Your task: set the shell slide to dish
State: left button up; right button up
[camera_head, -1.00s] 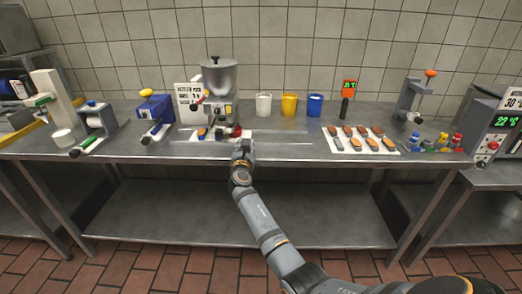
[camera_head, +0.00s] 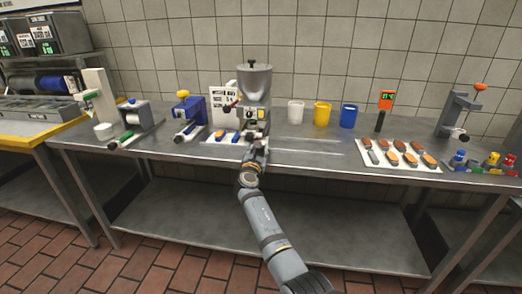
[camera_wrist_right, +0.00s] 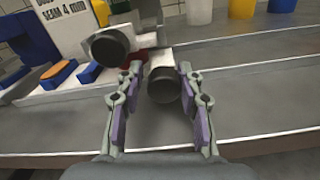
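A hopper machine (camera_head: 254,100) with a steel bowl stands at the table's back, left of centre. My right gripper (camera_head: 258,152) is at its front. In the right wrist view, the open fingers of my right gripper (camera_wrist_right: 160,75) stand on either side of a dark-ended knob (camera_wrist_right: 164,86) on a pale shaft. A small gap shows at the left finger; contact at the right finger is unclear. A second, larger dark round end (camera_wrist_right: 110,46) sits just left and above. I cannot tell which part is the shell slide, and no dish mark is readable. My left gripper is not in view.
A label card (camera_head: 222,103) stands left of the machine. White (camera_head: 296,112), yellow (camera_head: 322,114) and blue (camera_head: 348,117) cups stand to its right. A tray of shells (camera_head: 372,165) and small coloured items (camera_head: 490,160) lie farther right. The table between is mostly clear.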

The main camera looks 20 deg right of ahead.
jog(key=shift+o, duration=1.2)
jog(key=shift+w+a, duration=0.1)
jog(key=shift+a, duration=0.1)
jog(key=shift+d, duration=0.15)
jog(key=shift+d, duration=0.1)
